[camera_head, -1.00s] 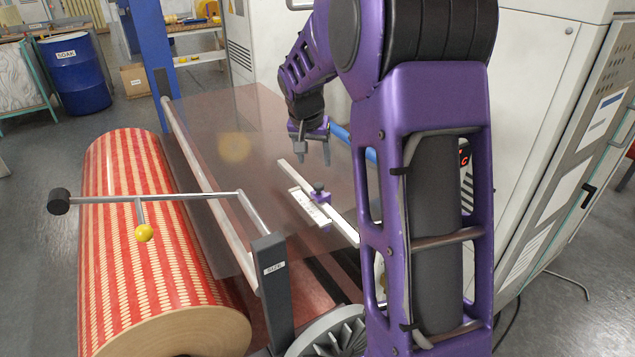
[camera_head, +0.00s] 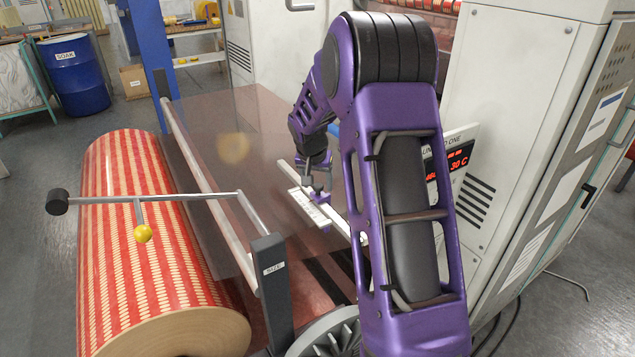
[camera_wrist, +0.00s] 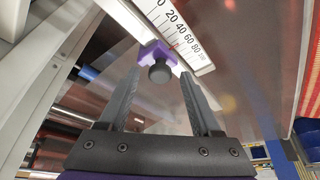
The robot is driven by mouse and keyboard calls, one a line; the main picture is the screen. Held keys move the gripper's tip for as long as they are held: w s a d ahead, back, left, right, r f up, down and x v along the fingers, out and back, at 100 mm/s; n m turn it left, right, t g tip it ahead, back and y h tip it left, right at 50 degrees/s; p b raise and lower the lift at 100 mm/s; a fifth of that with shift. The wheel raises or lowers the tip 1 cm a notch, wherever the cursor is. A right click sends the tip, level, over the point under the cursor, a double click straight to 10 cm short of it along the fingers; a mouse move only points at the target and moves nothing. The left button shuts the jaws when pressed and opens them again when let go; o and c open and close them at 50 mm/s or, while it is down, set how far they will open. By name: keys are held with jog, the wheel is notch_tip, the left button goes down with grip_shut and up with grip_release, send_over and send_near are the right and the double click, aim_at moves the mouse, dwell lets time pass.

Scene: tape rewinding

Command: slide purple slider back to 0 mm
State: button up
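The purple slider (camera_wrist: 155,52) with its dark round knob (camera_wrist: 159,73) sits on a pale rail beside a white scale plate (camera_wrist: 180,35) in the wrist view. The scale reads from 0 to about 100, and the slider stands near the 40 to 60 marks; its exact reading is unclear. My gripper (camera_wrist: 159,78) is open, with one finger on each side of the knob in the picture. I see no contact with it.
A glossy translucent sheet (camera_head: 235,150) spreads left of and beneath the rail. A red-and-cream patterned roll (camera_head: 140,220) and a metal bar with a yellow ball (camera_head: 143,233) are farther left. A grey-white cabinet (camera_head: 530,120) with a red display stands close on the right.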

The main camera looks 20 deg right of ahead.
grip_shut()
dwell(1.2)
